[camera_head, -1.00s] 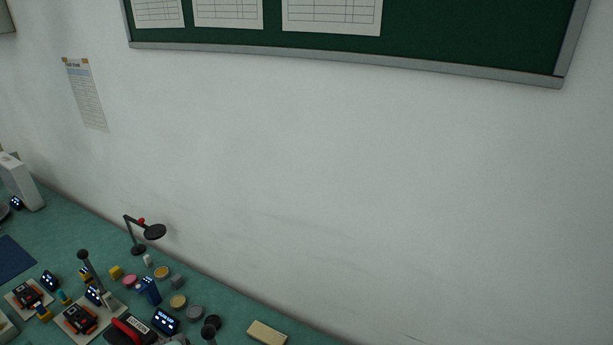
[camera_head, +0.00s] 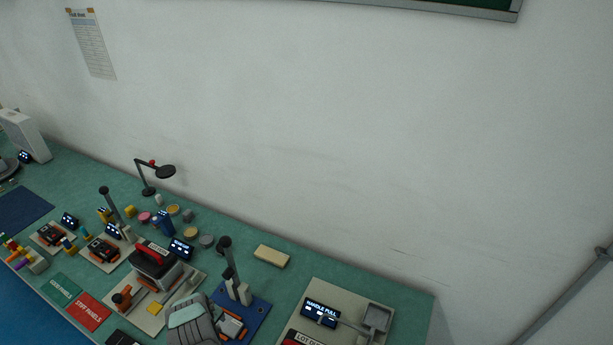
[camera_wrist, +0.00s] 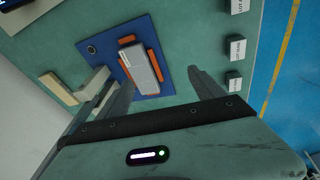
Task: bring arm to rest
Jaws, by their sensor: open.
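My arm's grey end shows at the bottom of the head view (camera_head: 192,325), over the bench's front part. In the wrist view my gripper (camera_wrist: 160,98) has its two grey fingers spread apart with nothing held between them. Beyond the fingertips is a blue base plate (camera_wrist: 112,42) with a grey block (camera_wrist: 142,68) in an orange holder. The same blue plate (camera_head: 252,312) shows in the head view, just right of my arm. I cannot tell the exact height of the gripper above it.
A red-handled machine (camera_head: 157,262) stands left of my arm. A "HANDLE PULL" station (camera_head: 321,312) is to the right. A beige block (camera_head: 271,256) lies near the wall. Small white labelled blocks (camera_wrist: 237,48) line the bench edge.

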